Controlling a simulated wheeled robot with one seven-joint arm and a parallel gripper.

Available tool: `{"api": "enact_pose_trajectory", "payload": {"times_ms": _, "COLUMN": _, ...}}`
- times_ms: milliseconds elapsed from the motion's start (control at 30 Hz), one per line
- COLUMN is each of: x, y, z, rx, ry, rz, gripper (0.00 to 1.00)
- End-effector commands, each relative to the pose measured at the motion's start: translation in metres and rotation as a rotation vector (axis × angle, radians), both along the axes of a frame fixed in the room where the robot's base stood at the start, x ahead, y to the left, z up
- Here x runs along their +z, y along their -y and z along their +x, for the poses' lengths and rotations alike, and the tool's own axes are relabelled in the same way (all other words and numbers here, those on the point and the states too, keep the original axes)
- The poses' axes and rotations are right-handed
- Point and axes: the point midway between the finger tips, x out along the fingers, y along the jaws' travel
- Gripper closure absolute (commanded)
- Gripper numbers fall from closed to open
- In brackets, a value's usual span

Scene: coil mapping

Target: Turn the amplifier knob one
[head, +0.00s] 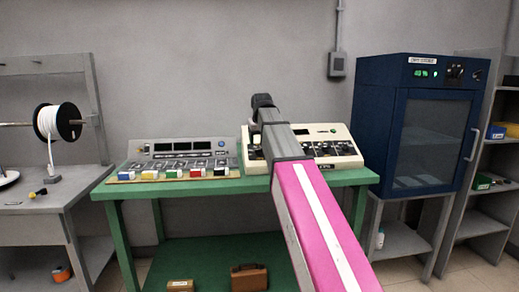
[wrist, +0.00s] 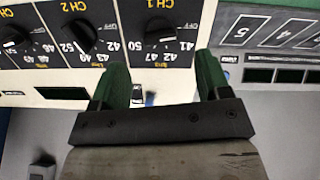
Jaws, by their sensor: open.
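The amplifier (head: 343,131) is a cream panel unit on the green table, partly hidden behind my arm in the head view. In the wrist view it appears upside down, with black channel panels. The black knob under the CH 1 label (wrist: 160,36) has a pale pointer mark and numbers around it. The CH 2 knob (wrist: 78,37) is to its left, and another knob (wrist: 14,38) is at the left edge. My gripper (wrist: 161,74) is open and empty, with its green fingers apart. The CH 1 knob shows beyond the gap between the fingertips; I see no contact.
A grey console (head: 180,148) with several coloured blocks stands left of the amplifier; its numbered face (wrist: 280,32) shows in the wrist view. A blue cabinet (head: 420,120) stands right of the table. A wire spool (head: 65,122) is on the left bench.

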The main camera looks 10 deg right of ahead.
Motion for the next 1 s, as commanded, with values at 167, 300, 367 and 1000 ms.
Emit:
{"api": "enact_pose_trajectory", "payload": {"times_ms": 167, "x": -0.027, "y": 0.001, "z": 0.011, "rx": 0.000, "ry": -0.001, "rz": 0.000, "gripper": 0.30}}
{"api": "enact_pose_trajectory", "payload": {"times_ms": 300, "x": -0.040, "y": 0.001, "z": 0.017, "rx": 0.000, "ry": -0.001, "rz": 0.000, "gripper": 0.30}}
{"api": "enact_pose_trajectory", "payload": {"times_ms": 367, "x": -0.045, "y": 0.001, "z": 0.019, "rx": 0.000, "ry": -0.001, "rz": 0.000, "gripper": 0.30}}
{"api": "enact_pose_trajectory", "payload": {"times_ms": 1000, "x": -0.050, "y": 0.001, "z": 0.021, "rx": 0.000, "ry": 0.000, "rz": 0.000, "gripper": 0.79}}
